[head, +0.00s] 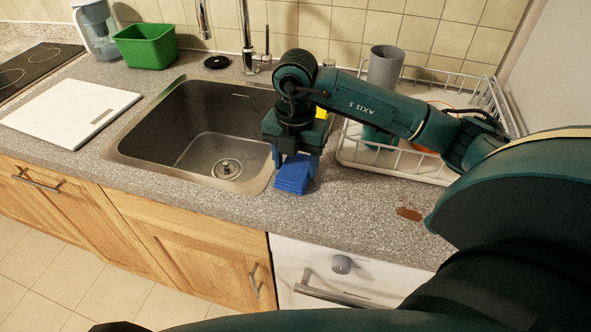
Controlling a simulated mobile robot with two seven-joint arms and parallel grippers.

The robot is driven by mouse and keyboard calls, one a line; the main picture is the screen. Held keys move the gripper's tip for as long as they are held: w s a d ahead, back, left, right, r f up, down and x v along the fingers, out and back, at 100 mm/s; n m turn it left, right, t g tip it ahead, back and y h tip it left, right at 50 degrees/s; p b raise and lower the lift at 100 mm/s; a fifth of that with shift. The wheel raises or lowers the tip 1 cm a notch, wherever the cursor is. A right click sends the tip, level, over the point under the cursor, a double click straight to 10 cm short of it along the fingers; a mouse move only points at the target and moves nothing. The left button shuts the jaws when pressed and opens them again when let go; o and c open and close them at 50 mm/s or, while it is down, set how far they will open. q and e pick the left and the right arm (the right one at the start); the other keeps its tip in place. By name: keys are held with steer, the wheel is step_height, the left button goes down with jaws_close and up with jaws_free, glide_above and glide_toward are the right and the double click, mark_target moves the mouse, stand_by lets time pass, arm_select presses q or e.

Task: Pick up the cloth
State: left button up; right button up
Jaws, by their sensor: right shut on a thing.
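A blue folded cloth (293,177) is on or just above the grey counter at the right edge of the sink. My right gripper (296,163) points down from above and is shut on the cloth, with its fingers at the cloth's upper part. I cannot tell whether the cloth touches the counter. My left gripper is not in view.
The steel sink (150,118) lies just left of the cloth. A white dish rack (390,172) with a grey cup (384,66) stands behind my right arm. A brown stain (409,214) marks the counter at right. A green tub (146,46) and white board (70,112) are at left.

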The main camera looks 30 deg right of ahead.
mark_target(295, 167)
steer(key=c, duration=0.4)
step_height(295, 167, up, 10)
steer(key=shift+r, duration=0.1)
steer(key=o, duration=0.5)
steer(key=shift+c, duration=0.2)
steer(key=c, duration=0.4)
